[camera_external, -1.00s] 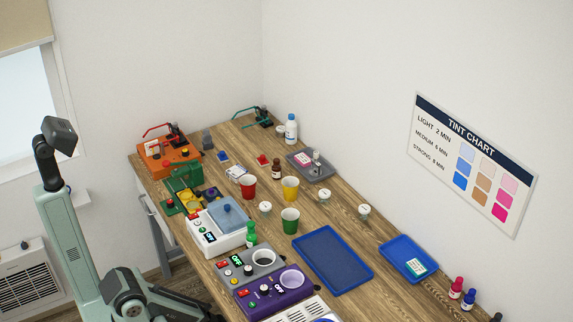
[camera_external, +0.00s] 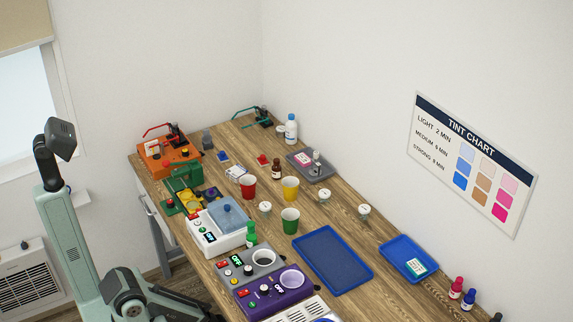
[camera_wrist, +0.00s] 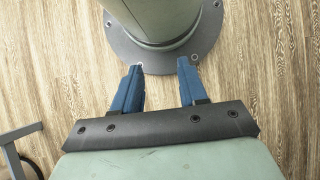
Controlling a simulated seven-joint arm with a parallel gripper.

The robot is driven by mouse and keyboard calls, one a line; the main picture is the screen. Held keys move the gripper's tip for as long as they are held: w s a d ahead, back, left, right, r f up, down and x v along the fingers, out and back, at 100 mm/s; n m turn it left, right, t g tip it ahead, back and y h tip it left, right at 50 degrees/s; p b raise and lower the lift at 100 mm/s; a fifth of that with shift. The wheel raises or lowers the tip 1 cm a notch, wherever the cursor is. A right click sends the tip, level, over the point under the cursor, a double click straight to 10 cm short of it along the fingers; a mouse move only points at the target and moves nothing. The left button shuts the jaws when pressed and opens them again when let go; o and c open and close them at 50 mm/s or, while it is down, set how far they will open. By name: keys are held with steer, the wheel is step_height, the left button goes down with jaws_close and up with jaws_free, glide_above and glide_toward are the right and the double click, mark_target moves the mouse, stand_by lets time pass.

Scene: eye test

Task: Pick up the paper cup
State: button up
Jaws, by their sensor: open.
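Three paper cups stand upright on the wooden table in the external view: a red cup (camera_external: 249,188), a yellow cup (camera_external: 290,190) to its right, and a green cup (camera_external: 290,222) nearer the camera. The task names no colour. My gripper (camera_wrist: 160,68) shows in the wrist view with its two blue fingers apart and nothing between them. It is over the floor beside my own base, away from the cups. I cannot make out the fingers in the external view, and no cup shows in the wrist view.
The wooden table (camera_external: 340,212) is crowded. A blue tray (camera_external: 332,260) lies right of the green cup. Small white-lidded jars (camera_external: 265,207) stand near the cups.

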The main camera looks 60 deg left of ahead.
steer(key=shift+o, duration=0.2)
steer(key=o, duration=1)
steer(key=shift+o, duration=0.2)
